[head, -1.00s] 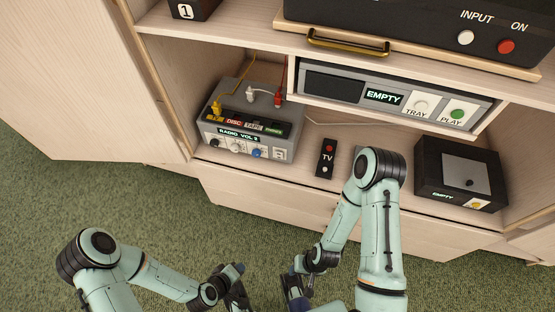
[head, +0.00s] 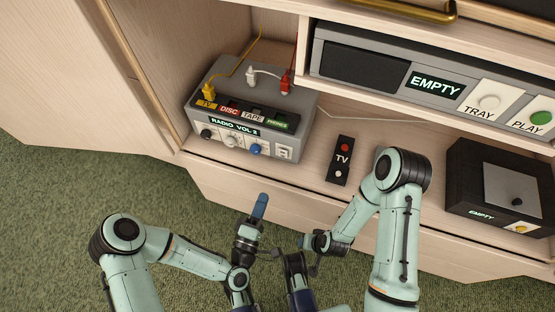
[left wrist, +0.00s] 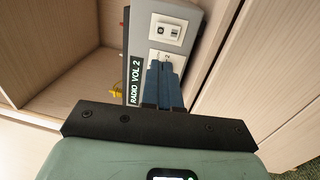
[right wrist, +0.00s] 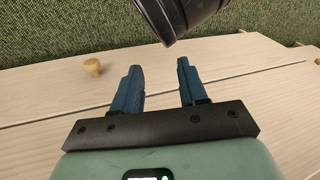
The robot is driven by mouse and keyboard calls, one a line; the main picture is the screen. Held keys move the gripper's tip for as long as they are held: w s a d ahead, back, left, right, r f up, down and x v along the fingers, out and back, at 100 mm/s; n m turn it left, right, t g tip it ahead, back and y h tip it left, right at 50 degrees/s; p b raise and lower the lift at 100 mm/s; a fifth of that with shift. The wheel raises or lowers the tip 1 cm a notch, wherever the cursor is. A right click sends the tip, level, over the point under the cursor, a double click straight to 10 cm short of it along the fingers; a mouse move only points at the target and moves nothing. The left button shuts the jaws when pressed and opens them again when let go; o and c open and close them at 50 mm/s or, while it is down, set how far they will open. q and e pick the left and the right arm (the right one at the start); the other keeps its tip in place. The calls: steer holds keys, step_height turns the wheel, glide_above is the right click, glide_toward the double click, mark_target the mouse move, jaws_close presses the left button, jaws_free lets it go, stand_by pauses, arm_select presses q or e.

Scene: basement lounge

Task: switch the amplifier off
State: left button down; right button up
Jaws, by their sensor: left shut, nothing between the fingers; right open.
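The amplifier (head: 250,110) is a grey box on the left of the open shelf. Its lit display reads "RADIO VOL 2". Black, white and blue knobs and, at the right end, a small switch plate (head: 284,152) are on its front. My left gripper (head: 260,203) is shut and empty in front of and below the amplifier. In the left wrist view its fingers (left wrist: 163,68) overlap the front panel near the switch plate (left wrist: 167,30), hiding part of it; contact cannot be told. My right gripper (right wrist: 160,68) is open and empty, away from the amplifier.
Yellow, white and red plugs with cables stand on the amplifier's top. A TV remote (head: 341,160) lies to its right, then a black box (head: 500,185). A grey player (head: 430,80) marked "EMPTY" hangs above. Green carpet is in front.

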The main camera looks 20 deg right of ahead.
arm_select(q)
steer(key=b, duration=0.1)
glide_toward(280, 152)
steer(key=w+d, duration=0.1)
steer(key=x, duration=0.4)
steer(key=shift+r+b, duration=0.1)
steer(key=shift+b, duration=0.3)
steer(key=shift+w+d+r, duration=0.1)
steer(key=shift+w+d, duration=0.3)
steer(key=shift+w, duration=0.15)
arm_select(e)
steer(key=f, duration=0.2)
steer(key=s+d+f, duration=0.1)
steer(key=shift+g, duration=0.3)
arm_select(q)
steer(key=shift+w+d+r, duration=0.1)
steer(key=shift+w+r, duration=0.05)
arm_select(e)
steer(key=shift+s+f, duration=0.2)
